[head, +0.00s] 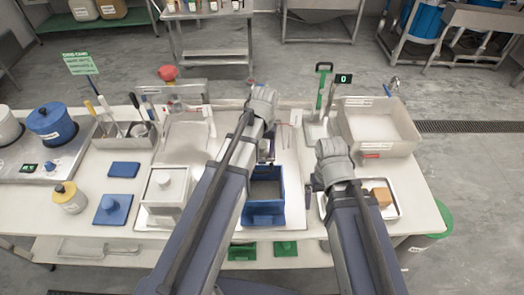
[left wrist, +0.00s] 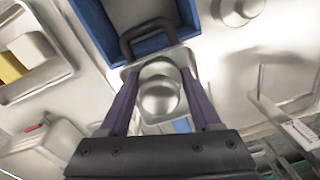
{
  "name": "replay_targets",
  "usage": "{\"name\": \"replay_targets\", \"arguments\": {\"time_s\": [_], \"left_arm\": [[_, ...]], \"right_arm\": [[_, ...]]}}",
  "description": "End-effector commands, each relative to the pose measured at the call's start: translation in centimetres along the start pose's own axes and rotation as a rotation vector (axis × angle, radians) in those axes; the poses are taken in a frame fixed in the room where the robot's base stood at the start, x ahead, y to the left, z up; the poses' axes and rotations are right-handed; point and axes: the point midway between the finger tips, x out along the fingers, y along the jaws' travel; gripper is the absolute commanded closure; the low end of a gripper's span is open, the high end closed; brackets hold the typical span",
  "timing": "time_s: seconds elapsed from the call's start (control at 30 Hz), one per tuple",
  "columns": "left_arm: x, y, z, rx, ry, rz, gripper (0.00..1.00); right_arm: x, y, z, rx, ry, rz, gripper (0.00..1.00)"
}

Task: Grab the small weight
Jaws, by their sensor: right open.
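A shiny rounded metal piece, which looks like the small weight (left wrist: 158,94), is between the fingers of my left gripper (left wrist: 160,85) in the left wrist view. The fingers flank it on both sides; I cannot tell whether they press on it. In the head view my left gripper (head: 266,150) points down just behind the blue bin (head: 264,213), mostly hidden by my arm. A second round metal piece (left wrist: 238,9) stands apart at the top of the left wrist view. My right gripper (head: 314,188) is open over the table near the right tray, partly hidden by its arm.

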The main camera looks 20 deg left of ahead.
Motion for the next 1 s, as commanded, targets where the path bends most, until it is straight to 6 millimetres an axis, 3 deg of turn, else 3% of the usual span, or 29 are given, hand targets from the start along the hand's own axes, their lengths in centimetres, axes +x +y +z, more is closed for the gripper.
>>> {"name": "replay_targets", "arguments": {"time_s": [0.03,0.47,1.0], "left_arm": [[0.00,0.00,-0.01,0.000,0.000,0.000,0.53],[0.01,0.00,0.00,0.000,0.000,0.000,1.00],[-0.08,0.00,0.00,0.000,0.000,0.000,1.00]], "right_arm": [[0.00,0.00,0.00,0.000,0.000,0.000,0.00],[0.01,0.00,0.00,0.000,0.000,0.000,0.00],[-0.08,0.01,0.01,0.000,0.000,0.000,0.00]]}}
